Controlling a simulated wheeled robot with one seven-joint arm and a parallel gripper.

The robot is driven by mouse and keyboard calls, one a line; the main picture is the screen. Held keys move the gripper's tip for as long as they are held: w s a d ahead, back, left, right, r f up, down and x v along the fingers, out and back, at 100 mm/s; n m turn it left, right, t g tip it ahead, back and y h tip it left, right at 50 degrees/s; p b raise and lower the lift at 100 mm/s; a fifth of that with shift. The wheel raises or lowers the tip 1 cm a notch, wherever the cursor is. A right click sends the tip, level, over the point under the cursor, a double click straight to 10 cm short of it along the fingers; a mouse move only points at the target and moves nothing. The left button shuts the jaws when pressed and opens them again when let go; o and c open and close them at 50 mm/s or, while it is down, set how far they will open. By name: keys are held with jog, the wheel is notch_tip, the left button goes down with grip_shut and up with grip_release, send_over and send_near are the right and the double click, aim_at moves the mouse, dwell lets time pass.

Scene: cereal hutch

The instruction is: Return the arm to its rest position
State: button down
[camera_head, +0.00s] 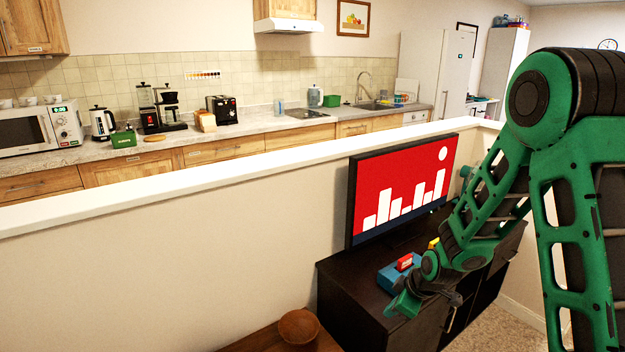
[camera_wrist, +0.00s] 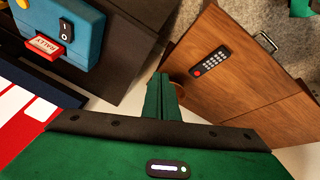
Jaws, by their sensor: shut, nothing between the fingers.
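My green arm reaches in from the right in the head view, bent at the elbow, with its forearm slanting down to the left. My gripper (camera_head: 392,309) hangs low by the front of the dark TV cabinet (camera_head: 345,282). In the wrist view its two green fingers (camera_wrist: 161,80) lie together, with nothing held between them. A blue box (camera_head: 392,277) with a red cartridge-like piece (camera_head: 404,262) sits on the cabinet, just behind the gripper. In the wrist view the blue box (camera_wrist: 62,28) is at upper left, apart from the fingers.
A television (camera_head: 400,190) with a red screen stands on the cabinet. A wooden table (camera_wrist: 235,75) carries a remote (camera_wrist: 211,62) and a brown bowl (camera_head: 299,326). A white-topped half wall (camera_head: 250,178) separates this area from the kitchen counter. Carpet shows at lower right.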

jog(key=s+d+r+m+g+h, duration=0.25)
jog(key=s+d+r+m, duration=0.55)
jog(key=s+d+r, duration=0.55)
jog(key=s+d+r+m, duration=0.1)
jog(key=s+r+m, duration=0.1)
jog(key=s, duration=0.5)
jog(key=s+d+r+m+g, duration=0.1)
jog(key=s+d+r+m, duration=0.1)
jog(key=s, duration=0.5)
jog(key=s+d+r+m+g, duration=0.1)
jog(key=s+d+r+m, duration=0.1)
jog(key=s+r+m, duration=0.2)
jog(key=s+m, duration=0.2)
jog(key=s, duration=0.1)
jog(key=shift+d, duration=0.25)
